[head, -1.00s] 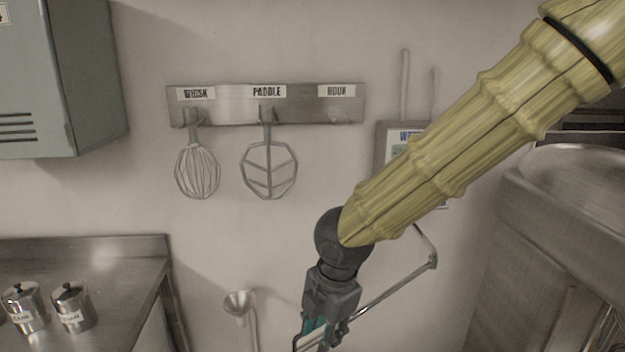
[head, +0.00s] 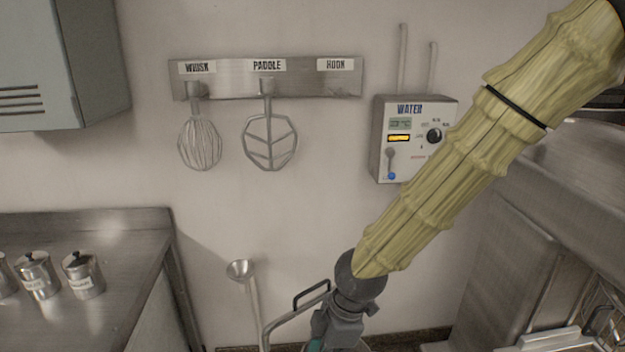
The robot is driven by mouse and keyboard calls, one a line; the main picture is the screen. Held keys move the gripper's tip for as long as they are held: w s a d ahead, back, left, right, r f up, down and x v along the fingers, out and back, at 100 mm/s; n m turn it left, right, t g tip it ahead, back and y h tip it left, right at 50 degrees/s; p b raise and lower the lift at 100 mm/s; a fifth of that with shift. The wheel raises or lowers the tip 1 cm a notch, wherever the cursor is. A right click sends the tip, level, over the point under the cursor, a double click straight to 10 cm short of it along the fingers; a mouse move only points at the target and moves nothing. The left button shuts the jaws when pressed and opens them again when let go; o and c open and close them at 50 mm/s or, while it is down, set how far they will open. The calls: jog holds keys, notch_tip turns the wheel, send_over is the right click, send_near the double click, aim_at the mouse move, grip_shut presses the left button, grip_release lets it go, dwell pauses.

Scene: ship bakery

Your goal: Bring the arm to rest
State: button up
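My arm, in a yellow ribbed sleeve, reaches from the upper right of the head view down to the lower middle. Its dark wrist shows at the bottom edge, and the gripper's fingers are out of the frame below. I cannot see whether the gripper holds anything. The wrist is in front of the wall, right of a small funnel-topped pipe (head: 241,270).
A wall rack (head: 225,84) holds a whisk (head: 200,143) and a paddle (head: 270,141); its hook place is empty. A water control box (head: 408,165) is on the wall behind my arm. A steel counter (head: 110,241) with canisters (head: 83,277) stands left; steel equipment (head: 510,255) stands right.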

jog(key=s+d+f+m+b, duration=0.1)
jog(key=s+d+f+m, duration=0.2)
jog(key=f, duration=0.5)
jog(key=s+d+f+m+b, duration=0.1)
jog(key=s+d+f+m, duration=0.15)
jog(key=f+m, duration=0.4)
jog(key=s+d+f+m+b, duration=0.1)
jog(key=s+d+f+m, duration=0.2)
jog(key=f, duration=0.7)
jog(key=s+d+f+m+h+b, duration=0.1)
jog(key=s+d+f+m+h, duration=0.1)
jog(key=s+d+f+m, duration=0.6)
jog(key=s+d+f, duration=0.4)
jog(key=s+f, duration=0.1)
jog(key=shift+s+f+h+b, duration=0.3)
jog(key=shift+s+f+h, duration=0.05)
jog(key=shift+h, duration=0.05)
